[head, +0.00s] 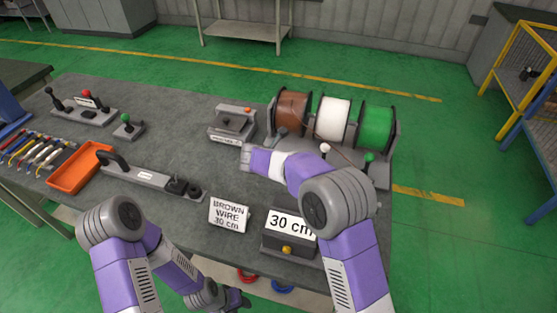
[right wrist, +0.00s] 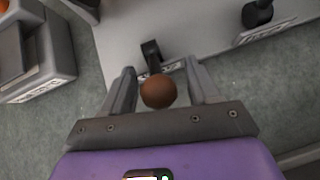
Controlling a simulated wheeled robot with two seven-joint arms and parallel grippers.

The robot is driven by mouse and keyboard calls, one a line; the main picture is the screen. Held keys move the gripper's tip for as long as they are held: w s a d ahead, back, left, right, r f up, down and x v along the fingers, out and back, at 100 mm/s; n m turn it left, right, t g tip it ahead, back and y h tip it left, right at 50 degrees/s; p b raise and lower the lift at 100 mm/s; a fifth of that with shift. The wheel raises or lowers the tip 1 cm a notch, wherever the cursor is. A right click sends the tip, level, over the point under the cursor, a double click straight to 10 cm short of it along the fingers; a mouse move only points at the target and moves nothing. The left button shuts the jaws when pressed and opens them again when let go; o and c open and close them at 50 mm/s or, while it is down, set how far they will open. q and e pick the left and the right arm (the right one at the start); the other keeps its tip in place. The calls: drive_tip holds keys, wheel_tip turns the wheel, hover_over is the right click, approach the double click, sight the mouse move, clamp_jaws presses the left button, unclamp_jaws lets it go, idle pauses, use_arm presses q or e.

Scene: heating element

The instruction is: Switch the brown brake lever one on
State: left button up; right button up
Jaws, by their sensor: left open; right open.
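The brown round knob (right wrist: 158,92) of the brake lever shows in the right wrist view between the two fingers of my right gripper (right wrist: 160,88). The gripper is open, with a finger on each side of the knob and gaps showing. A dark lever post (right wrist: 151,55) shows just beyond the knob. In the head view my right forearm covers the brown knob and most of this gripper. The white-knobbed lever (head: 325,148) and green-knobbed lever (head: 369,157) stand in front of the spools. My left gripper (head: 237,298) is open and empty, low by the table's front edge.
Brown (head: 291,109), white (head: 333,117) and green (head: 375,127) wire spools sit in a grey rack behind the levers. A grey device with an orange button (head: 247,110) stands left of them. A "30 cm" display (head: 289,226) and a "BROWN WIRE 30 cm" sign (head: 229,214) stand near the front.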

drive_tip(key=shift+f, duration=0.1)
clamp_jaws()
idle(0.3)
drive_tip(key=g+p, duration=0.1)
drive_tip(key=p, duration=0.4)
drive_tip(key=w+r+g+y+p, duration=0.1)
drive_tip(key=p, duration=0.4)
drive_tip(key=g+p, duration=0.1)
drive_tip(key=p, duration=0.4)
drive_tip(key=shift+w+d+r+g+p, duration=0.25)
drive_tip(key=shift+d+r+g+p, duration=0.05)
drive_tip(key=shift+r, duration=0.1)
drive_tip(key=shift+w+d+g+y+p, duration=0.15)
drive_tip(key=shift+g+y+p, duration=0.2)
drive_tip(key=shift+p, duration=0.25)
drive_tip(key=shift+w+g, duration=0.15)
drive_tip(key=shift+g, duration=0.1)
drive_tip(key=shift+w+g+y, duration=0.1)
drive_tip(key=shift+g+y, duration=0.15)
drive_tip(key=shift+g, duration=0.05)
drive_tip(key=shift+w+d+r+g+b, duration=0.15)
drive_tip(key=shift+w+g+b, duration=0.15)
drive_tip(key=shift+g, duration=0.2)
